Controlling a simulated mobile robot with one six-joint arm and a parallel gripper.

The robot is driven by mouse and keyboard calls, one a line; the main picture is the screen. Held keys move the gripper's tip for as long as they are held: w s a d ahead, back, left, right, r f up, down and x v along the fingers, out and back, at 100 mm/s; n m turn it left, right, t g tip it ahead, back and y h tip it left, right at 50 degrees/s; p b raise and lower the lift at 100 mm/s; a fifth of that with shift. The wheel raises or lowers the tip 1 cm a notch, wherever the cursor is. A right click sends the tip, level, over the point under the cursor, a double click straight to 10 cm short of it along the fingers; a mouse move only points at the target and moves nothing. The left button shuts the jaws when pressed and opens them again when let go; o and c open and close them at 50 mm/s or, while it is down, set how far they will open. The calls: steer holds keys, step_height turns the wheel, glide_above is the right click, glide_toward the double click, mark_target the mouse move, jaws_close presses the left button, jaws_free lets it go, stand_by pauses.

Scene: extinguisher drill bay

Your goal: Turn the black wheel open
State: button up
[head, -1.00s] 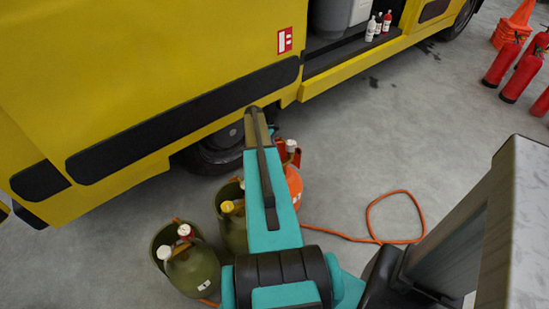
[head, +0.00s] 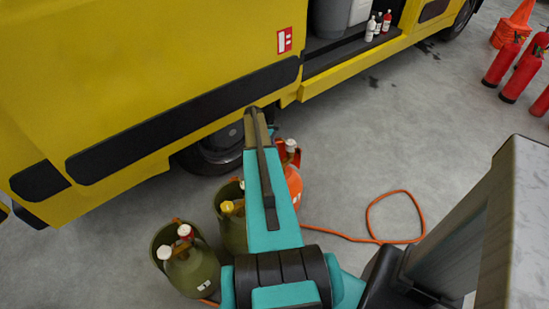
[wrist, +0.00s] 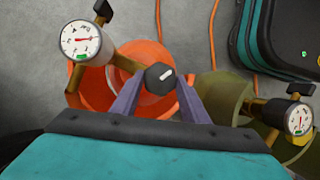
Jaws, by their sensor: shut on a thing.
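The black wheel (wrist: 160,78) is in the middle of the wrist view, a faceted knob with a short white mark, on a brass stem. My gripper (wrist: 158,88) is shut on it, with one grey-purple finger on either side. Under it is an orange cylinder (wrist: 148,62), which also shows in the head view (head: 294,182), partly behind my arm. A round white gauge (wrist: 81,40) sits on the brass fitting to the left of the wheel. In the head view my arm hides the wheel and my gripper.
Olive cylinders (head: 192,270) stand left of my arm; one with a gauge (wrist: 298,118) is at right in the wrist view. An orange hose (head: 372,238) lies on the floor. A yellow van (head: 150,70) is behind. Red extinguishers (head: 503,62) stand far right, with clear floor between.

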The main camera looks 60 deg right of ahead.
steer(key=shift+s+d, duration=0.1)
steer(key=shift+d, duration=0.2)
steer(key=o, duration=1.1)
steer(key=shift+f, duration=0.1)
steer(key=shift+c, duration=0.2)
steer(key=shift+a, duration=0.1)
steer(key=b+v, duration=0.1)
steer(key=v, duration=1.3)
steer(key=shift+s, duration=0.1)
